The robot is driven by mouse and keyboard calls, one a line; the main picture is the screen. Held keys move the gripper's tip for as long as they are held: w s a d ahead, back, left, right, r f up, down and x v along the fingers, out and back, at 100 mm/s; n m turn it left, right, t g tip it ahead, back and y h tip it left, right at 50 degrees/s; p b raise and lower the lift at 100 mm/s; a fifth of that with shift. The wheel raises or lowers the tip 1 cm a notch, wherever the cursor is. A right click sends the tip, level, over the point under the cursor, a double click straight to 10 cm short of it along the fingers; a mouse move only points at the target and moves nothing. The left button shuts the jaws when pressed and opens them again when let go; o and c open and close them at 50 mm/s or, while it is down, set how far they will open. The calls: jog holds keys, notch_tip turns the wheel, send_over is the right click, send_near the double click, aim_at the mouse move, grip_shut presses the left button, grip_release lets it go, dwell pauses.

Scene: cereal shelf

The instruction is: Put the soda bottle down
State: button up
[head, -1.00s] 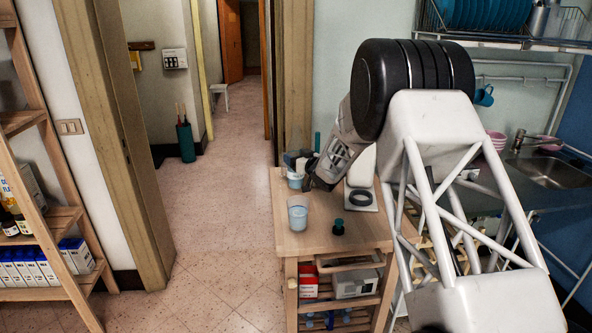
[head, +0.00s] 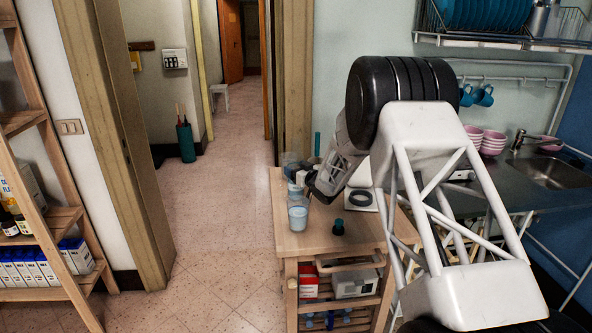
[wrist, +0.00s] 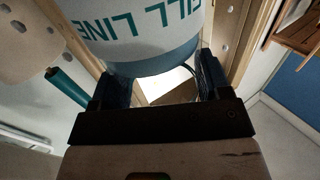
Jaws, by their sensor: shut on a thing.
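My gripper (head: 302,172) is over the left part of the wooden cart top (head: 304,243). In the wrist view its two dark fingers (wrist: 157,75) are shut on a pale container with a blue lower band and upside-down "FILL LINE" lettering, which I take for the soda bottle (wrist: 140,45). Only its lower part shows there. In the head view the bottle (head: 295,189) is small and partly hidden at the fingers; I cannot tell whether it touches the cart. A clear cup with pale blue contents (head: 298,218) stands just in front, overlapping it in the picture.
Boxes (head: 355,283) fill the shelf below. A sink (head: 552,170) is right; a wooden shelf (head: 62,222) stands left.

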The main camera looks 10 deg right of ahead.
jog(key=o, duration=1)
jog(key=shift+f, duration=0.1)
jog(key=shift+v, duration=6)
